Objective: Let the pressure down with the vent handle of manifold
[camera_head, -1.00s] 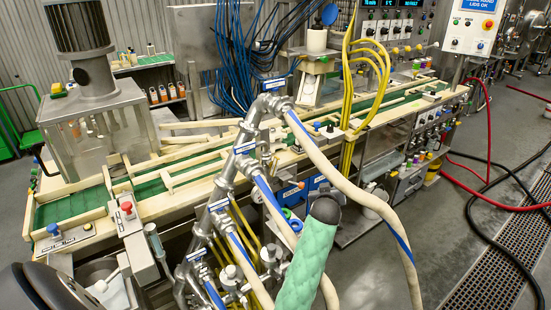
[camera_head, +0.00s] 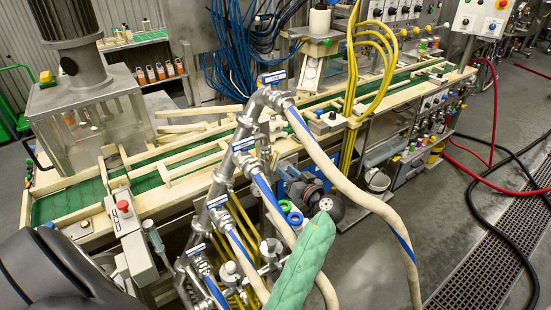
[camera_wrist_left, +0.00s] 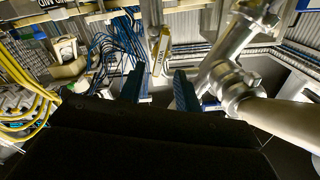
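The manifold (camera_head: 225,180) is a slanting steel pipe with several branches, blue-and-white tags and pale hoses. In the head view my left gripper (camera_head: 287,176) is just right of its upper part, partly hidden by hoses. In the left wrist view my left gripper's (camera_wrist_left: 160,88) two dark-blue fingers stand apart with nothing between them. A pale tagged handle (camera_wrist_left: 160,52) appears beyond the gap, apart from the fingers as far as I can tell; its label is unreadable. Manifold pipe (camera_wrist_left: 232,80) passes to its right. My right gripper is not in view.
A pale hose (camera_head: 350,180) with a blue stripe arches to the right of the manifold. A green quilted piece (camera_head: 305,265) rises in front. The conveyor (camera_head: 75,195) runs behind. Yellow cables (camera_head: 352,95) hang at the back.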

